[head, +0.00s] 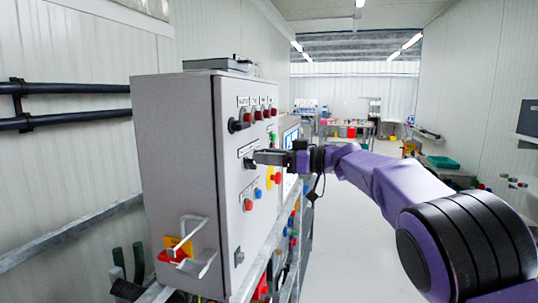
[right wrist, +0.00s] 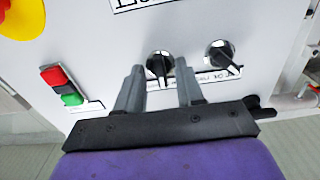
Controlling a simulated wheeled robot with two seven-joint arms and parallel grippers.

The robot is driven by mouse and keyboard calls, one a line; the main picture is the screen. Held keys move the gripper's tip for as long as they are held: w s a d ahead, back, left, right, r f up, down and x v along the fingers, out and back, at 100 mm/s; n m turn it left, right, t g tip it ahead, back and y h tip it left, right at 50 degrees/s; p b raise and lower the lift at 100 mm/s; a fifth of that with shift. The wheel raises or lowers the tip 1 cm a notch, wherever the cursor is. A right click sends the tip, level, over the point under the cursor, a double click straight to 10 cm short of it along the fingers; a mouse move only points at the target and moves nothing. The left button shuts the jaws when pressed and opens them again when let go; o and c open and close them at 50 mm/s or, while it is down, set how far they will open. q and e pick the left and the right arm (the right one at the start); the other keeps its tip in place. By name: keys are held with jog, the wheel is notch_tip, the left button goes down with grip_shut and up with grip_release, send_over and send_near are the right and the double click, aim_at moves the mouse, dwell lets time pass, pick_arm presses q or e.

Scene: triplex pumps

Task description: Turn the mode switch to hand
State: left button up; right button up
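The grey control cabinet (head: 176,150) stands left of centre in the head view. My right gripper (head: 255,159) reaches its panel from the right, at a dark knob (head: 246,163) under a label. In the right wrist view a black rotary knob (right wrist: 160,66) with a white pointer sits between the two fingertips of my right gripper (right wrist: 159,68). The fingers are apart, one on each side of the knob, and I cannot tell whether they touch it. A second, similar knob (right wrist: 218,53) is to its right. The small lettering is not readable, so I cannot tell which knob is the mode switch.
A red and green push-button (right wrist: 62,85) and a yellow-red emergency stop (right wrist: 20,17) are left of the knobs in the right wrist view. The aisle floor (head: 345,250) is clear.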

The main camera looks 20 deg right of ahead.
grip_shut()
jog(key=n+b, duration=0.5)
jog(key=n, duration=0.3)
jog(key=shift+s+a+n, duration=0.1)
jog(key=shift+s+n, duration=0.05)
jog(key=shift+n, duration=0.15)
dwell(0.5)
grip_release()
